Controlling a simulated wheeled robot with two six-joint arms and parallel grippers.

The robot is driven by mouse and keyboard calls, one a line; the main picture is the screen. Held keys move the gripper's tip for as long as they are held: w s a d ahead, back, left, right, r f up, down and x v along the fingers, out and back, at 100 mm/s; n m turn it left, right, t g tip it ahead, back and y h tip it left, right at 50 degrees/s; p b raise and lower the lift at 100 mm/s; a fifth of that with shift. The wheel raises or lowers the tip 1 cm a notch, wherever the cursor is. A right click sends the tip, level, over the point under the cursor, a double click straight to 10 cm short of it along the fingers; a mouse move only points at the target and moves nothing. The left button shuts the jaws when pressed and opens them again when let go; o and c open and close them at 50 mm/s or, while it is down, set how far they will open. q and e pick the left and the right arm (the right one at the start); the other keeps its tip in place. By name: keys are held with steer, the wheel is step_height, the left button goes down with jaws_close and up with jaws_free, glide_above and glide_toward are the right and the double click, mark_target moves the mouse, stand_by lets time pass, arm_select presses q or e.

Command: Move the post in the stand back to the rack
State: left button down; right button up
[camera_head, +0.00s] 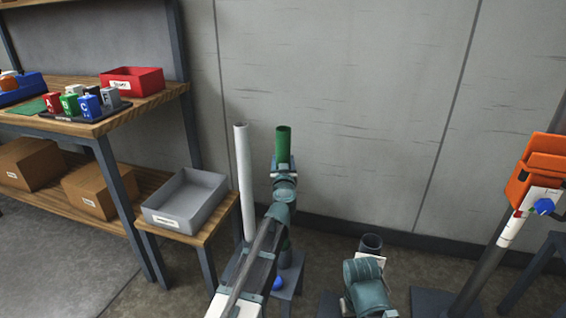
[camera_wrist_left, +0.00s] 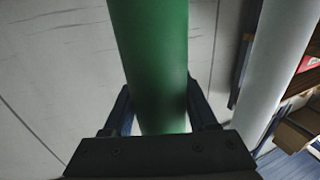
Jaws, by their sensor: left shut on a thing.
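The green post (camera_head: 283,145) stands upright near the wall, and it also fills the middle of the left wrist view (camera_wrist_left: 152,60). My left gripper (camera_head: 284,170) is shut around the upper part of the green post, with a finger on each side of it in the left wrist view (camera_wrist_left: 162,112). A white post (camera_head: 243,180) stands just to the left, apart from the green one, and shows at the right of the left wrist view (camera_wrist_left: 275,60). My left arm hides most of the green post's lower part and its foot. My right gripper is not in view.
A grey bin (camera_head: 186,203) sits on a low wooden table to the left. A shelf with a red bin (camera_head: 132,81) and cardboard boxes (camera_head: 101,187) stands beyond it. An orange device (camera_head: 540,172) is at the right. A blue knob (camera_head: 277,283) shows low beside my left arm.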

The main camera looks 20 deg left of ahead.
arm_select(q)
steer(key=shift+f, duration=0.2)
stand_by(0.3)
steer(key=shift+c, duration=0.6)
jaws_free()
steer(key=shift+s, duration=0.15)
steer(key=v, duration=1.3)
steer(key=shift+s+d, duration=0.15)
steer(key=shift+s, duration=0.1)
steer(key=shift+d+r, duration=0.1)
